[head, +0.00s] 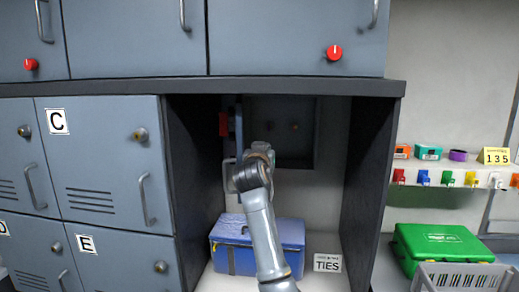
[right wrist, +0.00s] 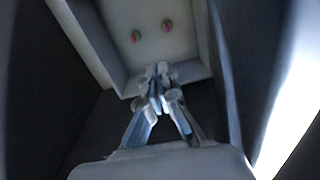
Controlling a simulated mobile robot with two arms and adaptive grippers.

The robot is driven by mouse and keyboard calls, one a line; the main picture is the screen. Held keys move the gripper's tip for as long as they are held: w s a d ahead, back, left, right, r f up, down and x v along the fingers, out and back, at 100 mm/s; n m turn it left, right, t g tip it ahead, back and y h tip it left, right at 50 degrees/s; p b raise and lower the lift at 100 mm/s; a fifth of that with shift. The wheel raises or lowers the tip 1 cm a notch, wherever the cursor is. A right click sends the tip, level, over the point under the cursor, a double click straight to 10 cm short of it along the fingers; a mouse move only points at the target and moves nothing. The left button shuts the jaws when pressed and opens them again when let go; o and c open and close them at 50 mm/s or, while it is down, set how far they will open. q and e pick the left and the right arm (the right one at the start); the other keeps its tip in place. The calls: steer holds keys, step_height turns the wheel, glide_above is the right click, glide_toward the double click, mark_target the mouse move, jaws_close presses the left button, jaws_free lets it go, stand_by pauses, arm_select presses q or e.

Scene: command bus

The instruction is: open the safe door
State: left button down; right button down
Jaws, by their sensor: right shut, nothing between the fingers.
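The safe (head: 281,131) is set in the back wall of the open niche, and its dark recess shows. Its door (head: 238,128) stands swung out at the left, seen nearly edge-on, with a red part (head: 223,124) and a handle (head: 229,172) on its left side. My right gripper (head: 256,158) is in front of the safe, just right of the door, partly hidden by its own wrist. In the right wrist view its fingers (right wrist: 156,88) are together and empty, in front of a pale recess (right wrist: 150,55) with two small round things. My left gripper is not in view.
A blue case (head: 285,233) sits on the niche floor below the safe, with a TIES sign (head: 327,262) beside it. Dark side walls (head: 366,165) bound the niche, lockers (head: 105,155) stand left, and a green case (head: 440,245) and grey crate (head: 425,283) stand right.

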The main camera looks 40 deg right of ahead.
steer(key=shift+a, duration=0.2)
steer(key=v, duration=2.5)
steer(key=shift+w, duration=0.1)
